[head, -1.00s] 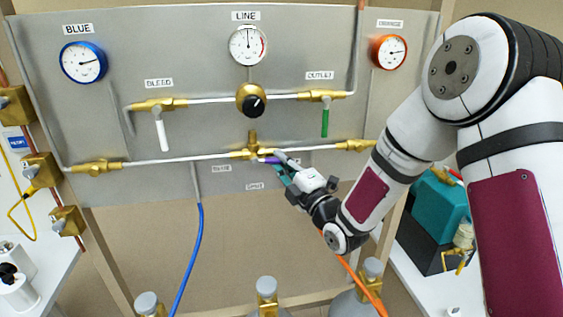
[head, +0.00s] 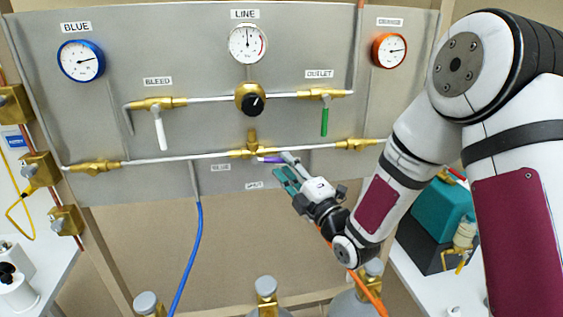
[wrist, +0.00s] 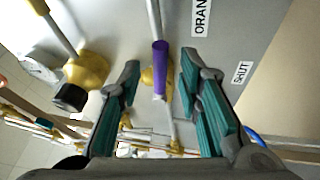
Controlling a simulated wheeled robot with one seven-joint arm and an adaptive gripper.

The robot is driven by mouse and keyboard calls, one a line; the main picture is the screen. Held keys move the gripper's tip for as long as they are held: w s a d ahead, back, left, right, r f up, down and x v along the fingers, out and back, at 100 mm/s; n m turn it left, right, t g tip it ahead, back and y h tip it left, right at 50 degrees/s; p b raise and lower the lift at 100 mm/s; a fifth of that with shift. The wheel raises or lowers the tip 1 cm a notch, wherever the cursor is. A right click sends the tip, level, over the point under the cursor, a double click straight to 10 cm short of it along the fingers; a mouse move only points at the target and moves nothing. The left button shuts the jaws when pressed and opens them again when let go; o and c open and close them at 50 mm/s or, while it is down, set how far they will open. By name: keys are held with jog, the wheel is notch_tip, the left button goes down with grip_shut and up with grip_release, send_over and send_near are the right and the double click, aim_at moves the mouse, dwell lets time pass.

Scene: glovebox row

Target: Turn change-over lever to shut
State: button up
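The change-over lever (head: 270,160) has a purple handle and sits by the brass valve (head: 251,147) on the lower pipe of the panel. In the head view the handle points right, on the side away from the BLUE label (head: 220,168). The SHUT label (head: 254,185) is below the valve. My gripper (head: 282,171) is open just right of and below the handle. In the wrist view the purple handle (wrist: 160,62) shows between the two spread teal fingers, with clear gaps on both sides. The ORANGE label (wrist: 201,17) is partly cut off there.
Above are the black-capped regulator knob (head: 250,100), the white BLEED lever (head: 160,133) and the green OUTLET lever (head: 325,121). A blue hose (head: 190,255) hangs at left and an orange hose (head: 370,290) at lower right. Cylinder tops (head: 266,290) stand below the panel.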

jog(key=v, duration=0.9)
jog(key=shift+w+a+r, duration=0.15)
jog(key=shift+w, duration=0.05)
grip_shut()
jog(key=s+a+r+m+h+b, duration=0.15)
jog(key=r+m+h, duration=0.3)
jog(key=m, duration=0.75)
jog(key=s+r+m+h+b, duration=0.25)
jog(key=r+m, duration=0.35)
jog(key=m, duration=0.5)
jog(key=w+a+f, duration=0.2)
jog(key=w, duration=0.3)
jog(key=w+a+f, duration=0.2)
jog(key=w, duration=0.3)
jog(key=shift+w+f+h+p, duration=0.3)
jog(key=shift+w, duration=0.05)
